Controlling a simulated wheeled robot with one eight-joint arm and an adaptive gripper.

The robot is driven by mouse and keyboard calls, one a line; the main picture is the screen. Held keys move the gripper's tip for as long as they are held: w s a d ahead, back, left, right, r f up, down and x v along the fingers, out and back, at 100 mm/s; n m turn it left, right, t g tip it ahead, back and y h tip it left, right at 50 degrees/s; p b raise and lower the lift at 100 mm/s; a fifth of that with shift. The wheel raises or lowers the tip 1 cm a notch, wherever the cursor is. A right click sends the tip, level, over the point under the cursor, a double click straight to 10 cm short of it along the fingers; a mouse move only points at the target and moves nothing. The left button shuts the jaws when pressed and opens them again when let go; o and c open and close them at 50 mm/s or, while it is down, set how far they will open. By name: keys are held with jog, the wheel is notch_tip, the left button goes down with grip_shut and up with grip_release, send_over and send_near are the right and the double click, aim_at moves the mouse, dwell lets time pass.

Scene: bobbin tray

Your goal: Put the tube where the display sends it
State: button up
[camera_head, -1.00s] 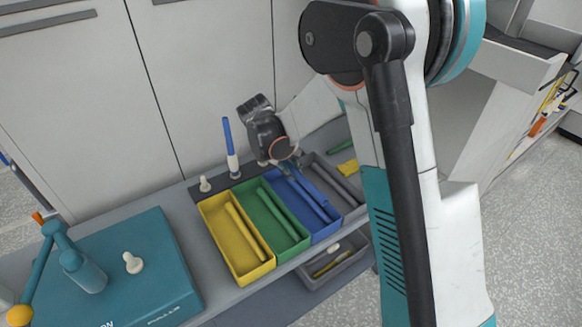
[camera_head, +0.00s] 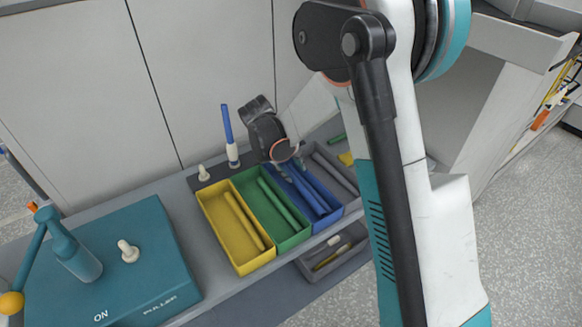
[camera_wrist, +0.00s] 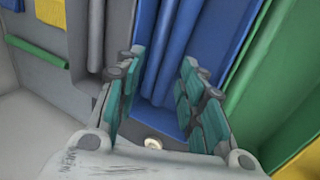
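My gripper (camera_head: 287,168) is at the blue bin (camera_head: 325,222), over its back end. In the wrist view, the teal-padded fingers (camera_wrist: 160,98) stand apart over the blue bin. Blue tubes (camera_wrist: 178,45) lie lengthwise in that bin, ahead of the fingers; I see no tube gripped between the pads. In the head view, another blue tube (camera_head: 227,124) stands upright on a white holder (camera_head: 233,155) behind the bins. The yellow bin (camera_head: 243,268) and green bin (camera_head: 284,245) also hold tubes. No display is readable in these views.
A grey bin (camera_head: 354,205) lies right of the blue one. A teal box (camera_head: 150,250) with a white knob (camera_head: 128,250) and the word ON stands at left. A lower grey tray (camera_head: 318,275) sits under the shelf. Cabinet doors (camera_head: 200,60) stand close behind.

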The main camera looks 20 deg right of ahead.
jog(key=shift+r, duration=0.1)
jog(key=p+v, duration=0.5)
jog(key=v, duration=1.4)
jog(key=shift+a+r, duration=0.2)
jog(key=shift+r, duration=0.15)
dwell(0.9)
